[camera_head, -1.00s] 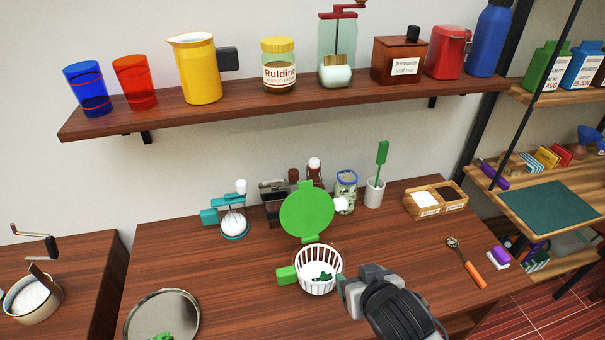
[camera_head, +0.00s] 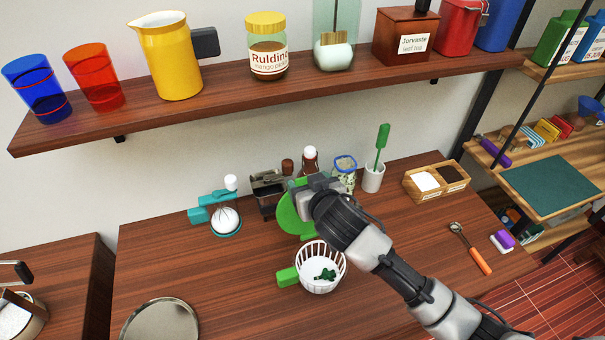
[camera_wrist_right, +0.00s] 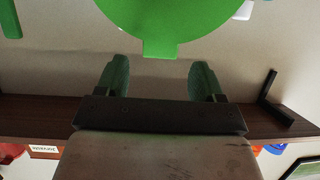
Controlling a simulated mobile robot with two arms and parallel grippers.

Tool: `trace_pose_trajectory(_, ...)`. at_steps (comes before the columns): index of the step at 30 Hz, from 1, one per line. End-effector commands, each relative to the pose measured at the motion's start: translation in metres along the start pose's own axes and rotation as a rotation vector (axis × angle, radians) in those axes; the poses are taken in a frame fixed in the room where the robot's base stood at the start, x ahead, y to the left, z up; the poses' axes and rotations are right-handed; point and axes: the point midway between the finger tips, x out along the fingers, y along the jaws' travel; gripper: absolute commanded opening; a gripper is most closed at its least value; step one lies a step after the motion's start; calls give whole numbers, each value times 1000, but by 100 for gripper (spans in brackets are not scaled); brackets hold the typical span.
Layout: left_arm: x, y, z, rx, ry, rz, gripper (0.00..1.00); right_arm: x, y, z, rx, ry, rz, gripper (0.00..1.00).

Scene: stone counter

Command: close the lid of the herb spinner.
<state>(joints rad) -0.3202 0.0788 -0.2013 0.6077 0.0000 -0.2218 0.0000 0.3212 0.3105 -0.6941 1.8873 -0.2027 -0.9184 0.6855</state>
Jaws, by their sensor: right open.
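The herb spinner has a white slotted basket (camera_head: 319,283) with dark green herbs (camera_head: 325,273) in it and a green handle (camera_head: 287,277) at its left. Its round green lid (camera_head: 290,216) stands raised behind the basket, open. My right gripper (camera_head: 312,184) is at the lid's upper right and hides part of it. In the right wrist view, my right gripper (camera_wrist_right: 160,77) is open and empty. The green lid (camera_wrist_right: 170,18) and its tab (camera_wrist_right: 159,48) lie just beyond the fingertips there. My left gripper is out of view.
A wooden box (camera_head: 437,182) and an orange-handled scoop (camera_head: 474,253) lie at right. A shelf (camera_head: 200,105) hangs above.

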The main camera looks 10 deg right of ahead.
Motion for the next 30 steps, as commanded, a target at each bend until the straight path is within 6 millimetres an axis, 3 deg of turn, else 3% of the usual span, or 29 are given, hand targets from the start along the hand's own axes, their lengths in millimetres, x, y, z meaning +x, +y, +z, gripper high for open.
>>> trace_pose_trajectory(7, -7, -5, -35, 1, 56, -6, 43, 31, 0, -1, 0, 0, 1, 68)
trace_pose_trajectory(21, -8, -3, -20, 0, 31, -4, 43, 41, 0, 0, 0, 0, 0, 67)
trace_pose_trajectory(30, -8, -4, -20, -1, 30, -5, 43, 40, 0, 0, 0, -1, 0, 21)
